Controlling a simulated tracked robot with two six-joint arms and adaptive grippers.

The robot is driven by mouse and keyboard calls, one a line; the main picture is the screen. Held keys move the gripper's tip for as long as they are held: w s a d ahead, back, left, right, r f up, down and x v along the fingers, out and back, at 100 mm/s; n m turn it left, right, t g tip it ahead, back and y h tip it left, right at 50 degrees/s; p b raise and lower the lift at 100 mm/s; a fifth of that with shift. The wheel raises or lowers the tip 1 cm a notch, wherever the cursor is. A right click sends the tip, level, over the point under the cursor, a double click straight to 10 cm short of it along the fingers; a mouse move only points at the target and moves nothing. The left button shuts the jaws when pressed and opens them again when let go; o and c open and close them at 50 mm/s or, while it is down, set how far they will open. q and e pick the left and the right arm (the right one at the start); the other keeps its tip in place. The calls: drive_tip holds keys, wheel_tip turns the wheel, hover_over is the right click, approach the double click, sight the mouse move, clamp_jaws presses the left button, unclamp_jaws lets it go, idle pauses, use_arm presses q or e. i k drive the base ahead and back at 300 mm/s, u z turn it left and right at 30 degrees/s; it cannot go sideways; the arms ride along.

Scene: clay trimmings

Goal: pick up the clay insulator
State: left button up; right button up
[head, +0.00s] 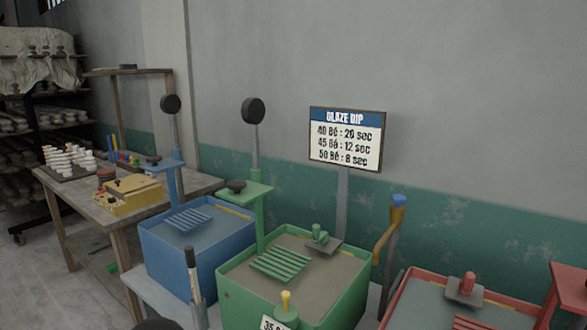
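I cannot single out one clay insulator with certainty. Several small whitish stacked pieces (66,162), which look like insulators, stand on a dark board on the wooden table at the left. More pale pieces (62,116) lie on the dark shelf rack behind; they are too small to make out. Neither of my grippers shows in the head view, so I cannot see whether they hold anything.
The wooden table (118,213) also carries a yellow box (128,196). Blue (186,275), green (262,300) and red (398,308) glaze tanks stand along the wall, with upright posts and slatted racks. A "GLAZE DIP" sign (346,138) stands behind. Floor shows at lower left.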

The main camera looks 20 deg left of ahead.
sight(90, 161)
drive_tip(key=z, duration=1.05)
drive_tip(key=i, duration=0.15)
drive_tip(key=u, duration=2.7)
drive_tip(key=k, duration=0.8)
drive_tip(key=u, duration=0.25)
drive_tip(key=i, duration=0.8)
drive_tip(key=z, duration=0.1)
